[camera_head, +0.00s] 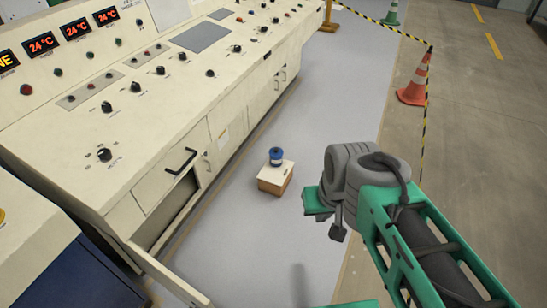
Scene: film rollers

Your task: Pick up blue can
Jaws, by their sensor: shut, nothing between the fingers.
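The blue can (276,157) stands upright on top of a small box (274,178) with a pale top and brown sides, on the grey floor near the control console. My gripper (322,220) is to the right of the box and nearer to me, at the end of my green and grey arm. Its fingers are small and dark here and partly hidden by the wrist. It is shut, with nothing held, and apart from the can.
A long cream control console (150,110) with knobs and red displays runs along the left. An open drawer or door (170,278) juts out at its near end. Orange (414,85) and green (391,14) cones with striped tape stand at the right. The floor around the box is clear.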

